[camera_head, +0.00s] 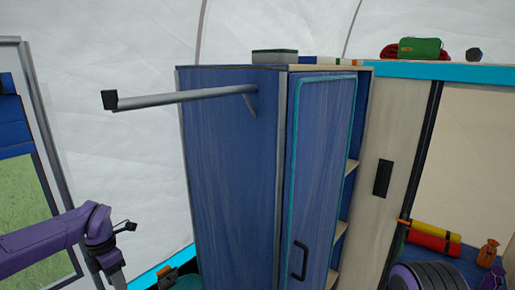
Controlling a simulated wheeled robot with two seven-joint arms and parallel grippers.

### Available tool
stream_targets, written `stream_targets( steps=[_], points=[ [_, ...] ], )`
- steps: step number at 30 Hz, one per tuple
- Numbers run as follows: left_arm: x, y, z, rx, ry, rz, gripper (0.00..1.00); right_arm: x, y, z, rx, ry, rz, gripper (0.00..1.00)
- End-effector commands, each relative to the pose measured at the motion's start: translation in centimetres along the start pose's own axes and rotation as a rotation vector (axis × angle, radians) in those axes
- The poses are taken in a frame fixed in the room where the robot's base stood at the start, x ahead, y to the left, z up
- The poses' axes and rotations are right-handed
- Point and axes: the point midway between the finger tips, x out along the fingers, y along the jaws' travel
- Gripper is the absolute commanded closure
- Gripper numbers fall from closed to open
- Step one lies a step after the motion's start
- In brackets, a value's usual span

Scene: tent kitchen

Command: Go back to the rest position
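My purple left arm (50,240) reaches in from the left at the lower left. It bends downward at the wrist, where a small dark part sticks out. My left gripper is cut off by the bottom edge, so its fingers cannot be made out. A tall blue cabinet (230,170) stands in the middle. Its blue door (322,170) has a dark handle (299,261) and stands partly open, with shelves showing at its right. My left arm is apart from the cabinet in the picture.
A grey bar (180,98) juts left from the cabinet's upper side. A second, pale door (385,170) stands right of the shelves. A box (275,56) lies on top. Red and yellow rolls (434,240) and a dark ribbed round thing (430,277) are at the lower right.

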Motion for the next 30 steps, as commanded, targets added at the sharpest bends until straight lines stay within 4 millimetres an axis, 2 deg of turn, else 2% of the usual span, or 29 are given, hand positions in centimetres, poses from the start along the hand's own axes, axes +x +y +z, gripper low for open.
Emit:
stream_targets(
  steps=[7,11,16,20,21,23,25,27,30],
  points=[
    [2.8,0.7,0.0,0.028,0.083,0.226,0.62,0.1,0.0,0.0,0.000,0.000,0.000,0.57],
    [6.4,0.0,-0.1,0.136,0.164,0.401,0.62,0.5,0.0,0.2,0.000,0.000,0.000,0.57],
    [13.3,-3.1,-0.4,0.435,0.256,0.635,0.62,1.6,-0.1,0.7,0.000,0.000,0.000,0.57],
    [20.0,-7.8,-1.9,0.785,0.286,0.743,0.62,2.7,-0.2,1.1,0.000,0.000,0.000,0.57],
    [22.4,-9.8,-3.1,0.917,0.291,0.753,0.62,3.2,-0.3,1.3,0.000,0.000,0.000,0.57],
    [25.9,-13.0,-5.5,1.128,0.291,0.739,0.62,4.0,-0.3,1.6,0.000,0.000,0.000,0.57],
    [29.3,-16.6,-9.3,1.363,0.293,0.683,0.62,4.8,-0.4,2.0,0.000,0.000,0.000,0.57],
    [31.6,-19.4,-13.4,1.566,0.305,0.601,0.62,5.6,-0.5,2.3,0.000,0.000,0.000,0.57],
    [33.4,-21.6,-18.9,1.783,0.354,0.485,0.62,6.5,-0.6,2.7,0.000,0.000,0.000,0.57]
  ],
)
